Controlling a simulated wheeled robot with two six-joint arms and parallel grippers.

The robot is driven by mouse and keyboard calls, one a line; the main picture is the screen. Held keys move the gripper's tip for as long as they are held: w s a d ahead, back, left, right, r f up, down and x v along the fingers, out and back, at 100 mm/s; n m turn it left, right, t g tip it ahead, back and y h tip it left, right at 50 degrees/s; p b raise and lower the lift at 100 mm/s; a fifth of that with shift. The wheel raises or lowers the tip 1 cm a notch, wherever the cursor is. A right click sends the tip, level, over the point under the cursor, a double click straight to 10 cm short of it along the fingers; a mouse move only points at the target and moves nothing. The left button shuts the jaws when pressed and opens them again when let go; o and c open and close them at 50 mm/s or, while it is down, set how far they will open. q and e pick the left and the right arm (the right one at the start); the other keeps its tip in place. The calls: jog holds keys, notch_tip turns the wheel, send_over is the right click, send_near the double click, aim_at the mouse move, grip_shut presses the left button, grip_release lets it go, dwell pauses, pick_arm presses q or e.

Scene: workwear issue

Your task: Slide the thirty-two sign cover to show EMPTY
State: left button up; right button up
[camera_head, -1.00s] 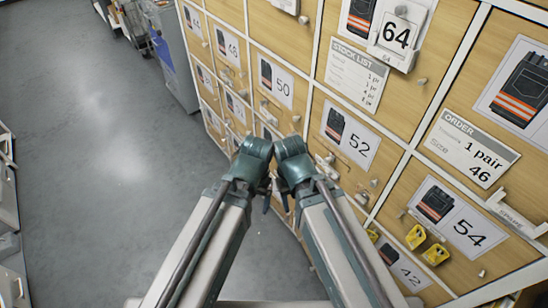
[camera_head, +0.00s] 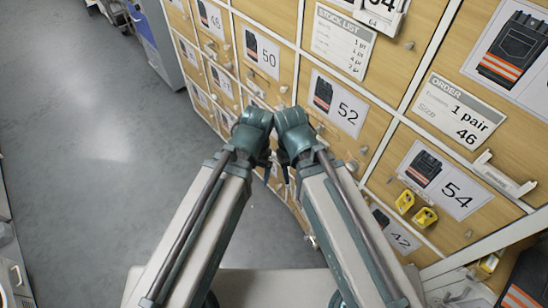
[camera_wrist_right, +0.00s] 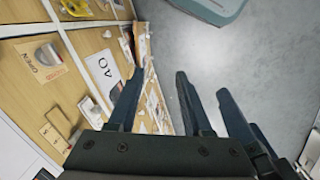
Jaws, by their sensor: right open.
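I cannot make out a sign numbered thirty-two or its cover in either view. In the head view my two arms come together at the centre. My left gripper (camera_head: 267,172) and right gripper (camera_head: 285,174) are small and dark below the wrists, largely hidden by them. In the right wrist view my right gripper (camera_wrist_right: 179,82) is open, with dark blue fingers over the grey floor and nothing seen between them. How far the left gripper is open does not show.
Wooden locker doors fill the right side, with number cards 50 (camera_head: 262,53), 52 (camera_head: 338,104) and 54 (camera_head: 441,180). Yellow fittings (camera_head: 425,217) and a white ledge (camera_head: 505,174) stick out. A card reading OPEN (camera_wrist_right: 40,60) shows in the wrist view. Grey floor (camera_head: 80,140) is clear at left.

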jog(key=shift+f, duration=0.15)
jog(key=shift+c, duration=1.1)
jog(key=shift+m+t+y, duration=0.3)
jog(key=shift+m, duration=0.2)
jog(key=f+b, duration=0.1)
jog(key=w+f+b, duration=0.1)
jog(key=f+b, duration=0.1)
jog(key=w+f+b, duration=0.1)
jog(key=b, duration=0.1)
jog(key=shift+a+f, duration=0.4)
grip_shut()
jog(key=w+f+m+t+y+b, duration=0.2)
jog(key=w+f+m+b, duration=0.3)
jog(key=b, duration=0.8)
jog(key=w+f+m+t+y+b, duration=0.1)
jog(key=w+f+m+t+b, duration=0.2)
jog(key=w+f+b, duration=0.7)
jog(key=w+f+m+t+y+b, duration=0.2)
jog(key=w+f+m+b, duration=0.5)
jog(key=f+b, duration=1)
jog(key=shift+w+a+f+t+y+b, duration=0.2)
jog(key=shift+w+t+y+b, duration=0.15)
jog(key=shift+w+t, duration=0.45)
